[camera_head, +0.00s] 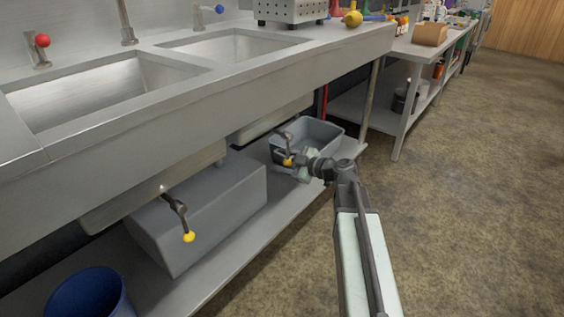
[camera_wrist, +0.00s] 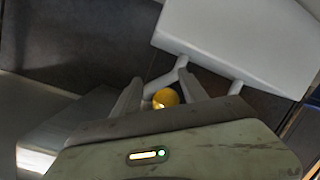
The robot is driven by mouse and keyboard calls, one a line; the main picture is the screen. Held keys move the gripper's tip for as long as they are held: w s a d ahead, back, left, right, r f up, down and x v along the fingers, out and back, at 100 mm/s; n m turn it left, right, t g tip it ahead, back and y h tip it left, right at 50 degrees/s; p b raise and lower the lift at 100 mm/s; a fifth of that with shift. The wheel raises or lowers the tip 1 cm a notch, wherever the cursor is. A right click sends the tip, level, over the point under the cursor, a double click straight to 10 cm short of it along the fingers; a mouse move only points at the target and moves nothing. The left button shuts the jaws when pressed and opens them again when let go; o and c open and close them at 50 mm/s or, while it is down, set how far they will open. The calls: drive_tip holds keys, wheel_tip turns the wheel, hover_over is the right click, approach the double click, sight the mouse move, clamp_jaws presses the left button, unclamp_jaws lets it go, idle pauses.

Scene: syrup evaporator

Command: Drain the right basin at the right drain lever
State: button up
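The right drain lever (camera_head: 287,140) hangs under the right basin (camera_head: 235,46) and ends in a yellow knob (camera_head: 288,162). My gripper (camera_head: 301,164) is at this knob, below the counter edge. In the wrist view the knob (camera_wrist: 166,98) sits between my gripper's fingers (camera_wrist: 163,92), close to the palm, its lower part hidden by the gripper body. The fingers look apart around it; whether they touch it is unclear. The right basin looks empty.
A left drain lever (camera_head: 177,205) with its own yellow knob hangs under the left basin (camera_head: 108,92). A grey tub (camera_head: 318,132), a grey box (camera_head: 215,215) and a blue bucket (camera_head: 90,295) are below the counter. The floor (camera_head: 470,210) at right is clear.

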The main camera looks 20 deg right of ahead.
drive_tip(key=shift+s+a, duration=0.15)
drive_tip(key=p+v, duration=0.2)
drive_tip(key=v, duration=0.5)
drive_tip(key=shift+s+d, duration=0.2)
drive_tip(key=shift+d, duration=0.1)
drive_tip(key=shift+r, duration=0.1)
